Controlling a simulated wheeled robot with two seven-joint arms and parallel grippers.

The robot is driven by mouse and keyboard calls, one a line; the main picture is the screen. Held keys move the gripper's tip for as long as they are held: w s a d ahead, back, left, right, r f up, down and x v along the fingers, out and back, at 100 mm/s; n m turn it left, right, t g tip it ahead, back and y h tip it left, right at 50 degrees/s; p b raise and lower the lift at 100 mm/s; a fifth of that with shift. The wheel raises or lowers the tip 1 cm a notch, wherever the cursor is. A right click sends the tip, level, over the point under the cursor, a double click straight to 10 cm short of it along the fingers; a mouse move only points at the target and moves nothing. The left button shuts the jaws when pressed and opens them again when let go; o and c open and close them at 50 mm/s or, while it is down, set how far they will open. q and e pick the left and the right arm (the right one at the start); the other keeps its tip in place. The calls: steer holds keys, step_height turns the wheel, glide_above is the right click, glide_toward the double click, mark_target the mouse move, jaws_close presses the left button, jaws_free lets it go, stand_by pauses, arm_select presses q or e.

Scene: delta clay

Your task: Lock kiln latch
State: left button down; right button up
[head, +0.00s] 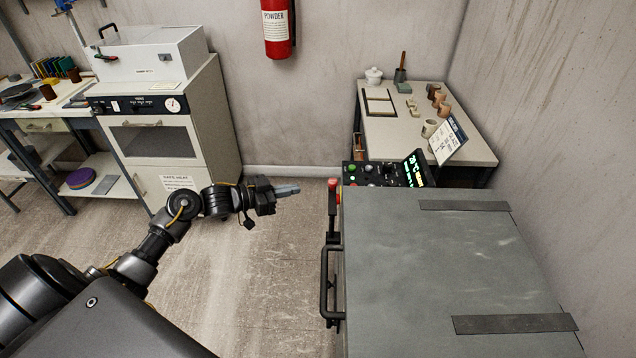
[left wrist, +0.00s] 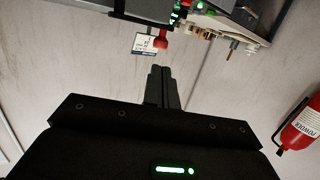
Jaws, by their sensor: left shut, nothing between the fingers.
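The kiln (head: 430,270) is a grey box with a flat lid at the right of the head view. Its latch (head: 332,205) is a dark upright lever with a red knob on top, at the lid's left edge near the far corner. The red knob also shows in the left wrist view (left wrist: 160,42), just beyond my fingertips. My left gripper (head: 290,190) is shut and empty, pointing right at the latch, with a gap between them. Its closed fingers also show in the left wrist view (left wrist: 161,72). My right gripper is not in view.
A black bar handle (head: 327,285) sticks out from the kiln's left side, below the latch. A control panel (head: 385,173) with lit buttons and display stands behind the kiln. A white oven cabinet (head: 165,135) is at the left. The floor between is clear.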

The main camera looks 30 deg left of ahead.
mark_target(329, 183)
arm_select(q)
steer(key=p+x, duration=0.1)
steer(key=x, duration=0.6)
steer(key=shift+w+d+p, duration=0.2)
steer(key=shift+w+p, duration=0.1)
steer(key=shift+w+d+f, duration=0.2)
steer(key=shift+w+d, duration=0.2)
steer(key=shift+w, duration=0.1)
steer(key=shift+a, duration=0.1)
